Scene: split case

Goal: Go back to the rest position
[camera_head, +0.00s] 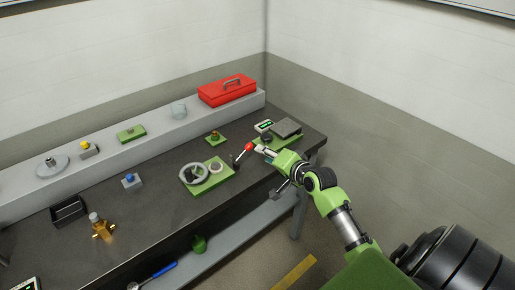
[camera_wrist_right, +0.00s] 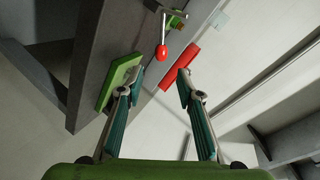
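My right gripper (camera_head: 268,172) is over the right end of the dark workbench, beside a lever with a red ball knob (camera_head: 249,147). In the right wrist view my right gripper (camera_wrist_right: 158,88) has its two fingers spread, with nothing held between them. The red knob (camera_wrist_right: 162,52) shows beyond the fingertips, on a metal lever. A green plate (camera_wrist_right: 118,82) lies beside the left finger in that view; I cannot tell whether they touch. My left gripper is not in view.
A red toolbox (camera_head: 227,91) stands on the raised back shelf. Floor is open to the right.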

